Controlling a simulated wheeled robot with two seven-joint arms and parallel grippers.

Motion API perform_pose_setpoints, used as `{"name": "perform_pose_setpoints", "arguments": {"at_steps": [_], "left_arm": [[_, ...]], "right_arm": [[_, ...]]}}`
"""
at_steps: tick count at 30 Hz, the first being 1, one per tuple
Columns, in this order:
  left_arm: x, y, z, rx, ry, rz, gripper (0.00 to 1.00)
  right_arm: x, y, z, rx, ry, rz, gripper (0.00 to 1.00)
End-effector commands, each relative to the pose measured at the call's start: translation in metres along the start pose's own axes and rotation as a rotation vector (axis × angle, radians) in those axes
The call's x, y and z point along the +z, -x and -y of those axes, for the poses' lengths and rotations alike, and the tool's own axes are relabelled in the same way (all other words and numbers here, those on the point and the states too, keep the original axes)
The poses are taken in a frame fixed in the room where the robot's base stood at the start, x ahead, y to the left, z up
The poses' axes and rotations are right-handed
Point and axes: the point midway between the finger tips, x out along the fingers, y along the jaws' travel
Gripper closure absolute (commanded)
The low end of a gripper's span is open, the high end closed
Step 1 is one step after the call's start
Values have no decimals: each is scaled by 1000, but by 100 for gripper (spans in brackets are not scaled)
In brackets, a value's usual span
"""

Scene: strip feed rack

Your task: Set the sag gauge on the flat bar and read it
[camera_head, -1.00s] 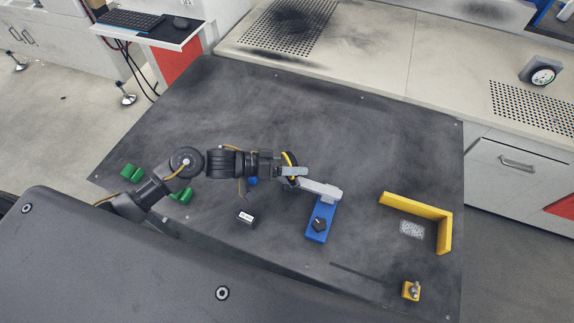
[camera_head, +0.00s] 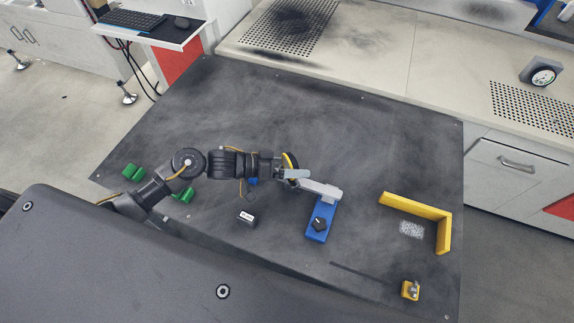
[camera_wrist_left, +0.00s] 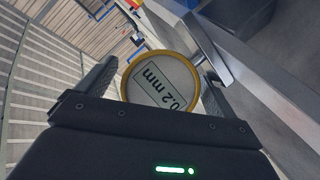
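The sag gauge has a round yellow rim and a pale face. In the left wrist view the gauge (camera_wrist_left: 160,82) sits between my fingers, and its tilted face shows "0.2 mm". My left gripper (camera_head: 296,174) appears shut on it, at the left end of the flat bar. The gauge's yellow rim (camera_head: 290,161) shows partly in the head view. The pale grey flat bar (camera_head: 318,188) runs right into a blue clamp stand (camera_head: 320,222) with a black knob. The gripper hides its left end, so I cannot tell whether the gauge touches it. My right gripper is not in view.
A small black block with a white label (camera_head: 246,217) lies left of the stand. Green blocks (camera_head: 133,172) lie at the left. A yellow L-shaped fence (camera_head: 420,207) and a small yellow block (camera_head: 411,290) are at the right. The back of the dark table (camera_head: 330,120) is clear.

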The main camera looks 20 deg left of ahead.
Motion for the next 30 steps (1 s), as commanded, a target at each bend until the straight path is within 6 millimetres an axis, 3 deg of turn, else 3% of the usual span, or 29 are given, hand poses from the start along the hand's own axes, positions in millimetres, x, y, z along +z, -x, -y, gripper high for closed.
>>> {"name": "perform_pose_setpoints", "arguments": {"at_steps": [11, 24, 30], "left_arm": [[2, 10, 2, -3, 1, 2, 6], [2, 90, 1, -2, -1, 3, 6], [1, 106, 0, 0, 0, 1, 6]], "right_arm": [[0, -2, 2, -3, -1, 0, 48], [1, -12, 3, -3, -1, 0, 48], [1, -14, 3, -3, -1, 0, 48]]}}
